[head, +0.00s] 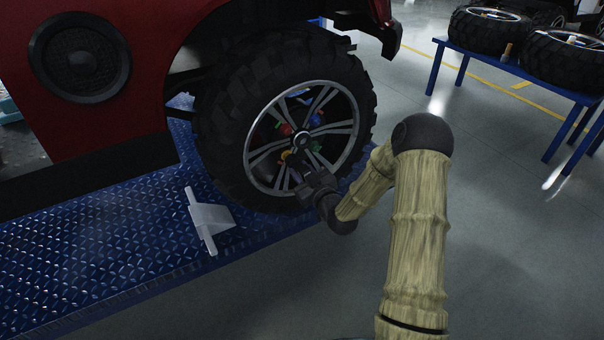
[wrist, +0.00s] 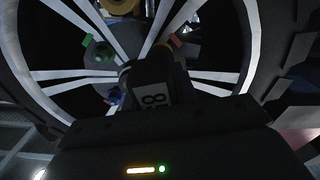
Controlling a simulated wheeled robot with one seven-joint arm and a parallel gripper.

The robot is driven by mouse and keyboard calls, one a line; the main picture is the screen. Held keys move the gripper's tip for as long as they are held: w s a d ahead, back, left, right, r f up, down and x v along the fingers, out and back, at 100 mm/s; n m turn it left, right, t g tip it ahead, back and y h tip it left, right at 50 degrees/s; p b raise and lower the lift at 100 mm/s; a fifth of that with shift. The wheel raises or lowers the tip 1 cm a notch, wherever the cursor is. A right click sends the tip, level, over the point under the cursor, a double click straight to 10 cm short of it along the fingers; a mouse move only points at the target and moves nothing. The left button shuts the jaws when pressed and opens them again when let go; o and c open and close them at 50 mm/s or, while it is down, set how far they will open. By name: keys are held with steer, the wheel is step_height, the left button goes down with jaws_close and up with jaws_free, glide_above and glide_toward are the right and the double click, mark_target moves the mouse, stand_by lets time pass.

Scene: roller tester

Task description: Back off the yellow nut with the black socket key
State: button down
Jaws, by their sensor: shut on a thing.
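The yellow nut (head: 286,155) shows at the lower left of the hub of the mounted wheel (head: 303,135), among several coloured nuts. My gripper (head: 312,184) is just below and right of it, in front of the wheel's lower rim. In the wrist view, my gripper is shut on the black socket key (wrist: 152,96), which has a pale label with dark characters. The key points toward the wheel's hub area. Its far end is dark and partly hidden, so I cannot tell whether it touches a nut. Yellowish parts show near the top of the wrist view.
A red vehicle body (head: 140,60) carries the wheel. A grey wheel chock (head: 211,216) sits on the blue diamond-plate platform (head: 100,235). A blue table (head: 548,85) with spare tyres stands at the back right. Grey floor at right is clear.

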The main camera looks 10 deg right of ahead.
steer(key=shift+x, duration=1.1)
stand_by(0.4)
steer(key=shift+n+b, duration=1.5)
steer(key=shift+b, duration=0.25)
stand_by(2.0)
steer(key=shift+m, duration=0.3)
steer(key=shift+b+v, duration=0.35)
steer(key=shift+v, duration=1.3)
stand_by(0.4)
steer(key=shift+b+v, duration=0.45)
steer(key=shift+v, duration=1.45)
